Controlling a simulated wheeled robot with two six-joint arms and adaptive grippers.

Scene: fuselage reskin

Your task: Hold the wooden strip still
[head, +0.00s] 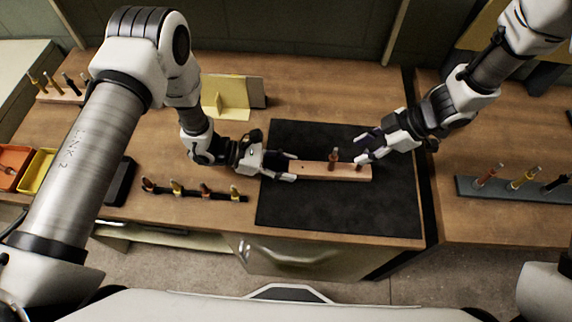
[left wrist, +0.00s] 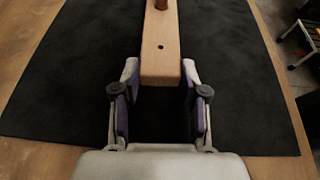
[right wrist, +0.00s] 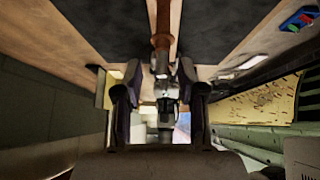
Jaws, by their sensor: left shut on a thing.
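The wooden strip (head: 318,170) lies lengthwise on the black mat (head: 300,215). My left gripper (head: 291,167) is shut on its left end, with one finger along each side. The left wrist view shows the strip's end (left wrist: 160,68) between the fingertips (left wrist: 160,72) and a small dark hole in its top. A brown peg-like piece (head: 334,156) stands upright on the strip. My right gripper (head: 361,148) is open above the strip's right part. In the right wrist view a copper-brown piece (right wrist: 161,35) shows just beyond its spread fingertips (right wrist: 159,68); contact is not visible.
A dark rack with several small pieces (head: 195,193) lies left of the mat. A yellow angled stand (head: 225,97) is behind it. Orange (head: 14,160) and yellow bins (head: 38,170) are far left. Another rack (head: 515,190) sits on the right table. The mat's front is clear.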

